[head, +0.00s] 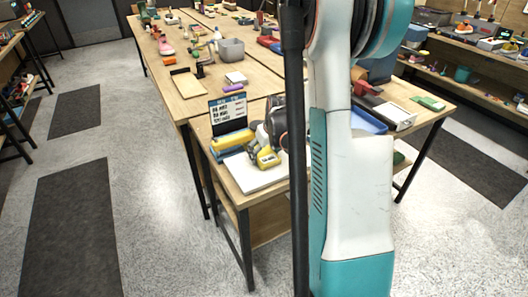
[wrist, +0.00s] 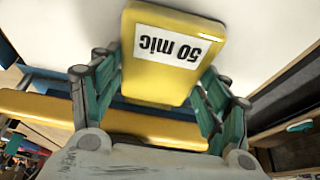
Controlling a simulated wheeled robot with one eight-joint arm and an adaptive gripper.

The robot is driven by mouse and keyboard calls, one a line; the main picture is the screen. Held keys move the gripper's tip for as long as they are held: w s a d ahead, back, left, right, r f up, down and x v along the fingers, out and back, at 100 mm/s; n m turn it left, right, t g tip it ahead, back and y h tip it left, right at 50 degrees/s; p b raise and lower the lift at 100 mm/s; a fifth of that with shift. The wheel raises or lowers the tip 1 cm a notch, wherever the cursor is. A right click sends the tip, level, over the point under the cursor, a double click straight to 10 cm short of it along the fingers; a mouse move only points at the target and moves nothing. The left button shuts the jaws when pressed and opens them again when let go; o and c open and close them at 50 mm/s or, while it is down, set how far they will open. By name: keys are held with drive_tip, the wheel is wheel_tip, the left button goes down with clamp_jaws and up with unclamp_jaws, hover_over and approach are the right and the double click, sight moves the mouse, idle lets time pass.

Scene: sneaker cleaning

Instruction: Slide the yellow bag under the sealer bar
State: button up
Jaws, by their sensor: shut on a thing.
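The yellow bag (wrist: 165,75), with a white "50 mic" label, is between the teal fingers of my gripper (wrist: 158,72) in the wrist view. My gripper is shut on it. In the head view the bag (head: 268,157) is small, held over the white board (head: 255,180) near the table's front corner. A yellow and blue bar-shaped thing, seemingly the sealer (head: 233,141), lies just left of and behind the bag. In the wrist view its long yellow bar (wrist: 40,106) runs behind my gripper. I cannot tell whether the bag touches the bar.
A printed card (head: 228,109) stands behind the sealer. A blue tray (head: 368,122) lies to the right, partly hidden by my arm. A grey bin (head: 231,49) and several small items are farther back. The table's front edge is close to the white board.

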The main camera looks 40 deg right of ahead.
drive_tip(key=o, duration=1.2)
drive_tip(key=shift+c, duration=0.2)
drive_tip(key=v, duration=1.2)
